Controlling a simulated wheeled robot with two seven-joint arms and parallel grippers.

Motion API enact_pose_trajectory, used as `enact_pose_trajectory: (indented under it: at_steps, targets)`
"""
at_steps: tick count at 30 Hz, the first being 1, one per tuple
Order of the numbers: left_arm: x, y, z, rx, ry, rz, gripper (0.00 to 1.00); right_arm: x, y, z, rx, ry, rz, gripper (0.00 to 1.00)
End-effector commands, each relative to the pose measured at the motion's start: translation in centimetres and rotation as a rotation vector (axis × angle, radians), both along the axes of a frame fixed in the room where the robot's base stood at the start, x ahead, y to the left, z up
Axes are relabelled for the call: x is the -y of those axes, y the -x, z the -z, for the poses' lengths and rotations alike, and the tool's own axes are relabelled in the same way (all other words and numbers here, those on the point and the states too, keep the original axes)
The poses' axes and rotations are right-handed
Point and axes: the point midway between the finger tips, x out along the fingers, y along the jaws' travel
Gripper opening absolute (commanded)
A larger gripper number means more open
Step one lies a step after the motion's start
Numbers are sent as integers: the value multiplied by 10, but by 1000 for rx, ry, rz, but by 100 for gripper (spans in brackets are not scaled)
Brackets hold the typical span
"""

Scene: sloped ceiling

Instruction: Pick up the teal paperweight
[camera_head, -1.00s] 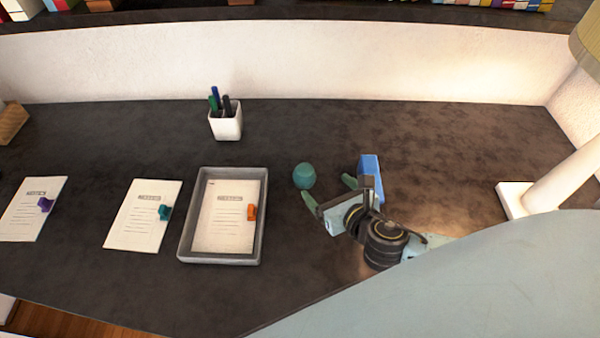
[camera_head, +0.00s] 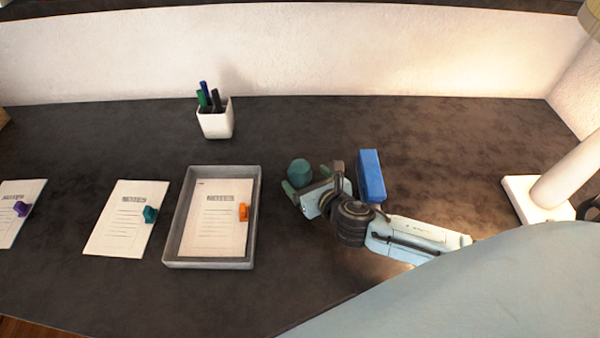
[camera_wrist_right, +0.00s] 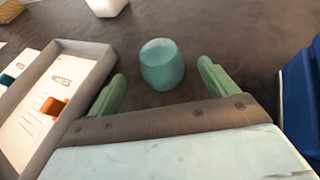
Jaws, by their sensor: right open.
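The teal paperweight (camera_head: 300,172) is a small rounded block standing on the dark desk, right of the grey tray. In the right wrist view the paperweight (camera_wrist_right: 162,64) stands just ahead of and between the two green fingers. My right gripper (camera_head: 312,182) is open and empty, reaching in from the right close to the paperweight. In the right wrist view its fingers (camera_wrist_right: 160,87) are spread wider than the paperweight, with gaps on both sides. My left gripper is not in view.
A blue box (camera_head: 371,176) stands close to the right of my right gripper. The grey tray (camera_head: 256,205) holds a notes sheet with an orange clip. A white pen cup (camera_head: 216,123) stands behind. A white lamp base (camera_head: 530,205) is far right.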

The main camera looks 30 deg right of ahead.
Motion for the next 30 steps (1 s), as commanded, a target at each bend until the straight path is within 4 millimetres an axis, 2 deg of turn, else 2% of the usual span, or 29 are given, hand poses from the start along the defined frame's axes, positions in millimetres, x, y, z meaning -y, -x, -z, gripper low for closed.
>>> enact_pose_trajectory:
  at_steps: [9, 19, 30]
  targets:
    - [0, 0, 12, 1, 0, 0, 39, 1, -40, 19, 0, -1, 2, 85]
    - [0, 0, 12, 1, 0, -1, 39, 1, -46, 21, -1, 0, 0, 83]
    - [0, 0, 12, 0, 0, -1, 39, 1, -45, 21, -1, 0, 0, 35]
